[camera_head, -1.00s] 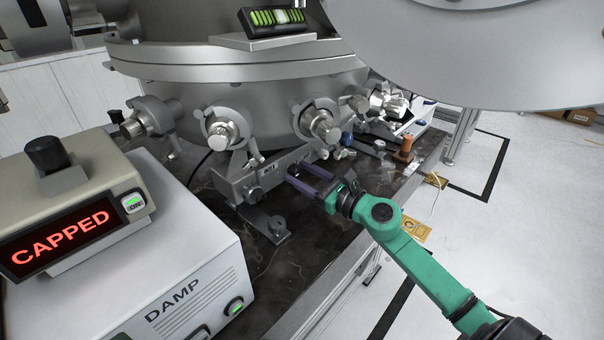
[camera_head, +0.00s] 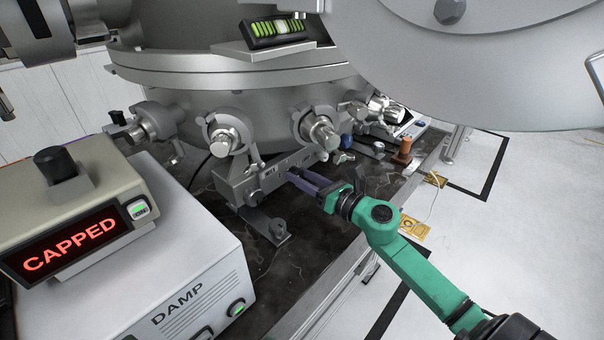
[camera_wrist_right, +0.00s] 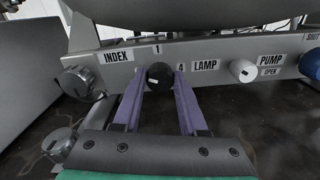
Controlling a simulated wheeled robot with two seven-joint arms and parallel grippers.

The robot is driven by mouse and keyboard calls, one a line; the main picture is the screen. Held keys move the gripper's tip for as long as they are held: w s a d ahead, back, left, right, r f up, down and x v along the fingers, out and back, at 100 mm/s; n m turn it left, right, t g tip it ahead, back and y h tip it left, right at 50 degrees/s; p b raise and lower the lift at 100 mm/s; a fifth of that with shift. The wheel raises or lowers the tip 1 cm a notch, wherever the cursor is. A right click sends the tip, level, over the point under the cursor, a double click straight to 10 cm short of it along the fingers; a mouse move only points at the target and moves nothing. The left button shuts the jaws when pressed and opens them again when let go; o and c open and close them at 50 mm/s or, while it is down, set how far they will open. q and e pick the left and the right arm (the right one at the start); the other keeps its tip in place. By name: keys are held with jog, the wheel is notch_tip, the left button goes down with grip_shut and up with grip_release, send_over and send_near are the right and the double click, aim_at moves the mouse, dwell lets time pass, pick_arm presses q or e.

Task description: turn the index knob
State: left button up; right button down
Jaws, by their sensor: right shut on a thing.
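The dark index knob (camera_wrist_right: 159,74) sits on the grey front panel (camera_wrist_right: 222,49), to the right of the INDEX label, with a "1" above it and a "4" to its right. My right gripper (camera_wrist_right: 159,80) has its two purple fingers on either side of the knob and is shut on it. In the head view, the right gripper (camera_head: 291,175) reaches the panel from the right, and the knob is hidden there behind the fingers. My left gripper is not in view.
A white knob (camera_wrist_right: 243,71) by LAMP and a blue knob (camera_wrist_right: 312,64) by PUMP are to the right. A DAMP box (camera_head: 190,260) with a CAPPED display (camera_head: 72,245) stands at the left. Flanged ports overhang the panel.

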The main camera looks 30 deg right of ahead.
jog(key=m+p, duration=0.1)
jog(key=m, duration=0.2)
jog(key=shift+r+m+p, duration=0.15)
jog(key=shift+m+p, duration=0.15)
jog(key=shift+m, duration=0.1)
jog(key=m+p, duration=0.2)
jog(key=m, duration=0.1)
jog(key=shift+m, duration=0.3)
jog(key=m+p, duration=0.2)
jog(key=m, duration=0.1)
jog(key=shift+d+m+p, duration=0.1)
jog(key=shift+m+p, duration=0.5)
jog(key=shift+m, duration=0.9)
jog(key=shift+f, duration=0.2)
jog(key=shift+c, duration=2.2)
grip_release()
